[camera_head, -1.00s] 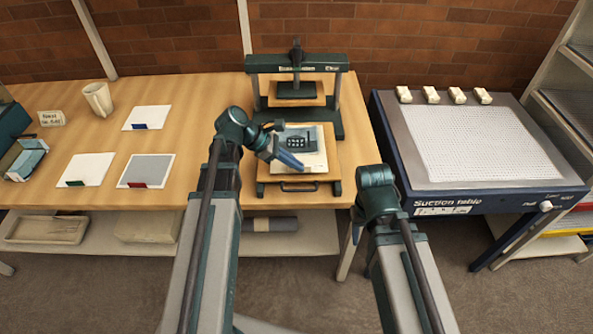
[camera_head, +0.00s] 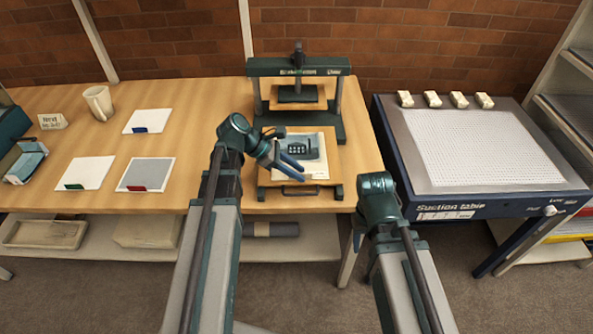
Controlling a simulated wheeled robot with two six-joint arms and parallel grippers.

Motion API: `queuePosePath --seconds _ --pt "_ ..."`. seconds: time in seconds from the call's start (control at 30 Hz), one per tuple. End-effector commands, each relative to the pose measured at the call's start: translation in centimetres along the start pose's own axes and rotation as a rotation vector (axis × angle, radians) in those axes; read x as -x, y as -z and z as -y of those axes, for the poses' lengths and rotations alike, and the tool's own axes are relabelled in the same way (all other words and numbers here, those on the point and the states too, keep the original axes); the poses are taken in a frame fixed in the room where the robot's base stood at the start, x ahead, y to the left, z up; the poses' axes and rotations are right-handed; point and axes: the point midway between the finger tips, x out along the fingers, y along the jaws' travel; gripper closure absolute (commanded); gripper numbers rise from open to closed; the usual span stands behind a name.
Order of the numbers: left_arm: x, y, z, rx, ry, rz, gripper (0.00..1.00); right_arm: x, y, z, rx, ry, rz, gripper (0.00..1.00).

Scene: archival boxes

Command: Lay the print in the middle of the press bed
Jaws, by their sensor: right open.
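The print (camera_head: 315,165), a pale sheet with a dark blue-grey picture, lies over the wooden press bed (camera_head: 264,180) at the front of the green press. My right gripper (camera_head: 358,238) shows only in small part, low beside my right arm, off the table's front edge, away from the print.
The press frame and screw (camera_head: 298,68) stand behind the bed. Several sheets (camera_head: 150,120), a mug (camera_head: 98,102) and a small sign (camera_head: 53,121) are on the left of the table. A suction table (camera_head: 480,145) with white blocks stands on the right.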

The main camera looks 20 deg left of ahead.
Motion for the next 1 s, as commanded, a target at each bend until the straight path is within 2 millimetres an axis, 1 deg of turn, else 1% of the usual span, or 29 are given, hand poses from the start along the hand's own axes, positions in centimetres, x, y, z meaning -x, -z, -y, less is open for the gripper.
queuePosePath --seconds 0.07,0.17,0.4,0.6,0.8,1.0 --pt "0.5 -0.4 0.0 0.000 0.000 0.000 0.66 0.7 0.0 -0.1 0.000 0.000 0.000 0.50" --pt "2.1 -0.6 -0.1 0.002 -0.002 0.000 0.66 1.9 -0.1 -0.2 0.000 0.000 0.000 0.50" --pt "7.0 -0.7 -0.1 0.002 -0.002 0.000 0.66 5.4 -0.3 -0.5 0.000 0.000 0.000 0.50" --pt "10.2 -0.5 -0.1 0.002 -0.001 0.000 0.66 7.5 -0.4 -0.7 0.000 0.000 0.000 0.50" --pt "11.9 -0.3 -0.1 0.000 -0.001 0.000 0.66 8.6 -0.5 -0.8 0.000 0.000 0.000 0.50" --pt "12.2 -0.2 0.0 -0.001 0.000 0.000 0.66 8.7 -0.5 -0.8 0.000 0.000 0.000 0.50"
